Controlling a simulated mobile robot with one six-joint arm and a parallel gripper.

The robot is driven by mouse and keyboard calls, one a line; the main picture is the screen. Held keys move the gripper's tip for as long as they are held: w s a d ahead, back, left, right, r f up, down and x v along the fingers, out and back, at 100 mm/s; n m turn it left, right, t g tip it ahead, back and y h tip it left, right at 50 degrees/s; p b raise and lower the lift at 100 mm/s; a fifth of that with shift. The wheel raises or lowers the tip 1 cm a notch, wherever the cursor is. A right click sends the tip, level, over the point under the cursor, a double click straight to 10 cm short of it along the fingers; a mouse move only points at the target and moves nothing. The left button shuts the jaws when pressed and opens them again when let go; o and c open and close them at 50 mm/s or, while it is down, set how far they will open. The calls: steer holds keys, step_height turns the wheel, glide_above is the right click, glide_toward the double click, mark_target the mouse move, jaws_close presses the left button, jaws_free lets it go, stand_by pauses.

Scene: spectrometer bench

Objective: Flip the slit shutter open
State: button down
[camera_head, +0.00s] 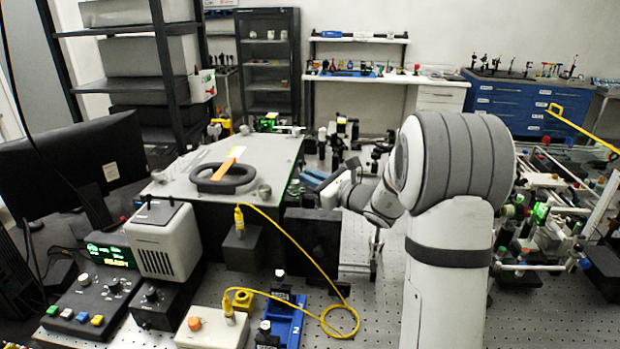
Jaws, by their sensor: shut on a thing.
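The spectrometer (285,150) is a large dark box with a grey lid, left of centre. A dark ring-shaped handle and an orange-and-white strip lie on its lid. My arm reaches in from the right, and my gripper (322,186) is at the box's right side, beside the lid's edge. The gripper is small in view and partly hidden by its own wrist. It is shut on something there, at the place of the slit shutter. The shutter itself is too small and covered to make out, so its angle cannot be told.
A yellow cable (300,252) loops from the box front to a white control box (213,328). A grey lamp housing (163,240) and a button panel (92,308) stand at left. Optics crowd the bench behind my gripper and at right. Some perforated bench top (372,310) is bare.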

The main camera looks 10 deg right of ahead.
mark_target(310, 191)
steer(key=shift+f+b, duration=0.25)
steer(key=shift+b, duration=0.5)
steer(key=b, duration=0.2)
steer(key=shift+s+f+n+b, duration=0.15)
steer(key=shift+n+b, duration=0.15)
steer(key=shift+n, duration=0.1)
steer(key=n+t+b, duration=0.1)
steer(key=b, duration=0.2)
steer(key=shift+s+a+y+b, duration=0.1)
steer(key=shift+s+y+b, duration=0.1)
steer(key=shift+y+b, duration=0.15)
steer(key=shift+s+n+b, duration=0.1)
steer(key=shift+n+b, duration=0.3)
steer(key=shift+b, duration=0.3)
steer(key=shift+r, duration=0.25)
steer(key=c, duration=1.5)
jaws_free()
steer(key=shift+c, duration=0.2)
steer(key=shift+r, duration=0.1)
step_height(310, 191, up, 10)
steer(key=shift+p, duration=0.45)
